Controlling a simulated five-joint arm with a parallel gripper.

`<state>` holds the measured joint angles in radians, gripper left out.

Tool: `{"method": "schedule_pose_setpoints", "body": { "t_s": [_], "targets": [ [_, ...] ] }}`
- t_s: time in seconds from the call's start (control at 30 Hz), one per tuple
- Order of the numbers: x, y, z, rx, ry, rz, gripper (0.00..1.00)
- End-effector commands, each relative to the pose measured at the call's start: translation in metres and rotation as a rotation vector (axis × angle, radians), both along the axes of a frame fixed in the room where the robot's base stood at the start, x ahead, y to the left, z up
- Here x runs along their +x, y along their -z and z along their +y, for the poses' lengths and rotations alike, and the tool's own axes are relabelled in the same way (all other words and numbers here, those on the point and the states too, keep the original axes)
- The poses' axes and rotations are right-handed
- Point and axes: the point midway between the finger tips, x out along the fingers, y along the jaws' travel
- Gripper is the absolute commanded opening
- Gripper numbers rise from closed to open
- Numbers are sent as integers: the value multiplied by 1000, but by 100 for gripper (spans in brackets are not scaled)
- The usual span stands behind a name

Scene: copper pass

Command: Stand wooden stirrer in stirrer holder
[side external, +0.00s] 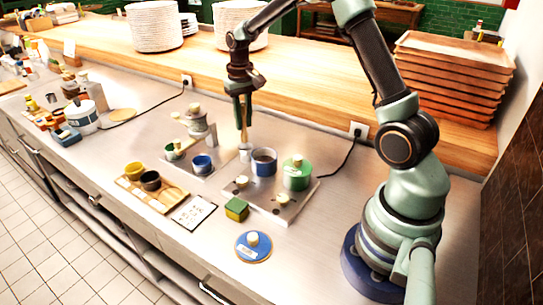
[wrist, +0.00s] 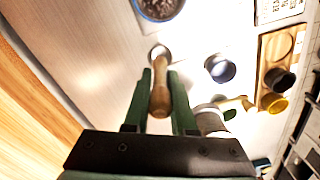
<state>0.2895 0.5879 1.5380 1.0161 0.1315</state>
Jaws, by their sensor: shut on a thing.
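The wooden stirrer (side external: 244,134) points downward below my gripper (side external: 242,108), which is shut on it. In the wrist view the stirrer (wrist: 160,97) sits between both green fingers of my gripper (wrist: 160,85), its rounded end toward the camera. A small pale cup, seemingly the stirrer holder (side external: 245,154), stands directly below the stirrer. Its round rim also shows in the wrist view (wrist: 158,50), just past the stirrer's far end. I cannot tell whether the lower tip is inside the rim or just above it.
A blue can (side external: 263,163) and a green canister (side external: 297,175) stand close right of the holder. A blue cup (side external: 202,164) stands to its left. A wooden tray (side external: 174,196) carries yellow and black cups. Bare counter lies behind the holder.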

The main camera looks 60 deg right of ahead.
Motion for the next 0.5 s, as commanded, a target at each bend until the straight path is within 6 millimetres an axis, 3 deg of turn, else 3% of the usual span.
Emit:
{"method": "schedule_pose_setpoints", "body": {
  "t_s": [0.5],
  "targets": [
    [0,56,0,1,0,2,0]
  ]
}}
